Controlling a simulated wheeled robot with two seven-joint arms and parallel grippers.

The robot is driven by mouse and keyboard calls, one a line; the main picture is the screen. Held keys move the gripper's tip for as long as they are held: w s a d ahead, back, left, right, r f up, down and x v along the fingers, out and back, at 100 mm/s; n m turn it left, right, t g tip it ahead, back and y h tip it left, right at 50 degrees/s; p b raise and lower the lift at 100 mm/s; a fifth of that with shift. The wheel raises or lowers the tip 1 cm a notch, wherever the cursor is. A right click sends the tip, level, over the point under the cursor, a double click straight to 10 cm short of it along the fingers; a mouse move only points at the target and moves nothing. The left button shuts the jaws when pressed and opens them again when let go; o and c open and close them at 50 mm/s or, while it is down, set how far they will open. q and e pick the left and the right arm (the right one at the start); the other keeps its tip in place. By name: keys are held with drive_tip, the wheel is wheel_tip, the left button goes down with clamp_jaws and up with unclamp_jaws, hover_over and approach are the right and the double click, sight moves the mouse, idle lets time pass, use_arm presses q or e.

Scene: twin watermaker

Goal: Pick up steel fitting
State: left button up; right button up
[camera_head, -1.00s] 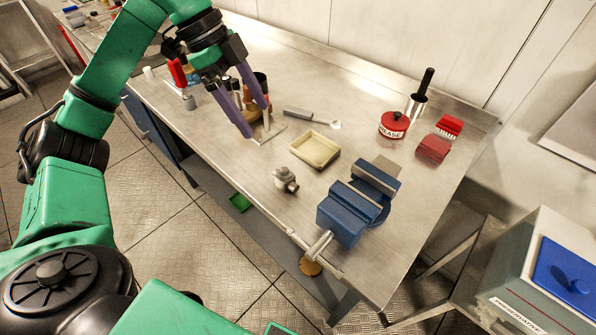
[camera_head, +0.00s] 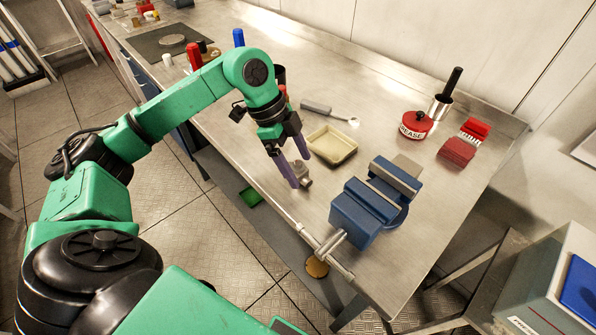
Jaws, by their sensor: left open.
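The steel fitting (camera_head: 305,181) is a small grey metal piece on the steel bench, left of the blue vise and near the bench's front edge. My left gripper (camera_head: 298,174) is directly over it, pointing down, with its purple fingers open. The fingers partly hide the fitting; I cannot tell whether they touch it. My right gripper is not in view.
The blue vise (camera_head: 367,210) stands close on the right of the fitting. A cream tray (camera_head: 331,145) lies just behind it. A grey-handled tool (camera_head: 318,108), a red grease tin (camera_head: 415,125) and a red brush (camera_head: 474,130) are farther back.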

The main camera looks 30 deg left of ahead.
use_arm(q)
drive_tip(key=shift+d+f, duration=0.15)
drive_tip(key=shift+f, duration=0.2)
clamp_jaws()
drive_tip(key=shift+r, duration=0.1)
